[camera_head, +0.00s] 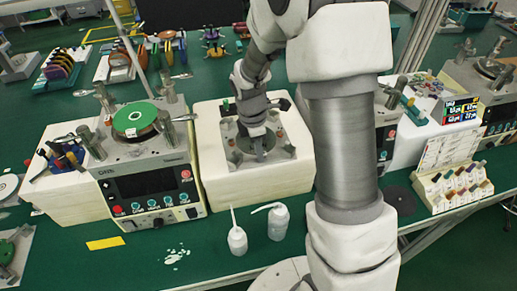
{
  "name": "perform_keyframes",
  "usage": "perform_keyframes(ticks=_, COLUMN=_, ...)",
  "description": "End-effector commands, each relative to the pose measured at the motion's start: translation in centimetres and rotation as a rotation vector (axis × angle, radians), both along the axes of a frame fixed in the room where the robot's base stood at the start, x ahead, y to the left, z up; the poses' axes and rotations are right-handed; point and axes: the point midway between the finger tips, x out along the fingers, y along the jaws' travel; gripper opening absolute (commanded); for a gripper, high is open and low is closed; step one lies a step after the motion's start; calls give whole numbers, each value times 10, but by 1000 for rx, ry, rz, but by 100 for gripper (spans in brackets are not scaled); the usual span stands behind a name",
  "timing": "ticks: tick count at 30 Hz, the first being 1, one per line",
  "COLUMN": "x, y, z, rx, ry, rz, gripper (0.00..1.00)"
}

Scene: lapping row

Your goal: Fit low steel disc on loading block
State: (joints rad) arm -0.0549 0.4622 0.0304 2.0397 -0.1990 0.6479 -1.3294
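A white block (211,165) with a grey metal plate on top stands at the middle of the bench; it looks like the loading block. My gripper (259,154) points down over the plate, close to its surface. A grey round form (238,156) shows on the plate under and beside the fingers. I cannot tell whether it is the low steel disc or part of the block. The fingers are small and partly hidden by my wrist, so whether they hold anything is unclear.
A lapping machine (150,187) with a green disc (134,118) stands left of the block. Two white squeeze bottles stand in front (237,238) (278,221). A dark flat disc (402,201) and a rack of small bottles (455,187) are at the right.

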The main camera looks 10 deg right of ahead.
Motion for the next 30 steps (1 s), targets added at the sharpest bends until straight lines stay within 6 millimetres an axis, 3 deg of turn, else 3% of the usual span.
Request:
perform_keyframes(ticks=1, x=0, y=0, z=1, rx=0, ry=-1, rz=0, gripper=36)
perform_keyframes(ticks=4, x=0, y=0, z=1, rx=0, ry=-1, rz=0, gripper=53)
perform_keyframes(ticks=13, x=0, y=0, z=1, rx=0, ry=0, rz=0, gripper=53)
perform_keyframes(ticks=17, x=0, y=1, z=12, rx=0, ry=-2, rz=0, gripper=53)
perform_keyframes(ticks=30, x=0, y=12, z=112, rx=1, ry=-6, rz=0, gripper=53)
